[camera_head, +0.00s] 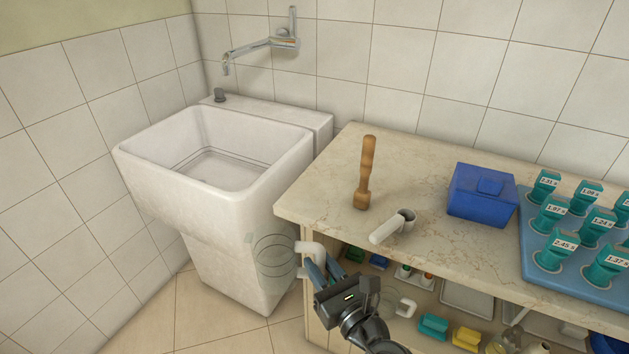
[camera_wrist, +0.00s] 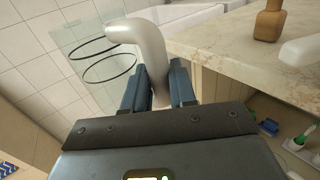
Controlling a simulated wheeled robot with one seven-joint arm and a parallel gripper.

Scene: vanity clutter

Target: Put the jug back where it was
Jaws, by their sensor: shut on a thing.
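The jug (camera_head: 272,257) is see-through, with dark rings and a thick white handle (camera_head: 312,251). My gripper (camera_head: 324,271) is shut on the handle, and the jug hangs in the air in front of the sink, left of the counter's front corner. In the wrist view, the white handle (camera_wrist: 148,42) stands between the two blue fingers of my gripper (camera_wrist: 160,85). The clear jug body (camera_wrist: 92,62) is to the left there and looks tilted. Its contents cannot be made out.
The marble counter (camera_head: 330,190) holds a wooden pestle-like piece (camera_head: 366,175), a white-handled item (camera_head: 391,228), a blue box (camera_head: 482,196) and a blue tray (camera_head: 535,262) with several teal labelled pieces. The shelf below is cluttered. The sink (camera_head: 215,160) is at left.

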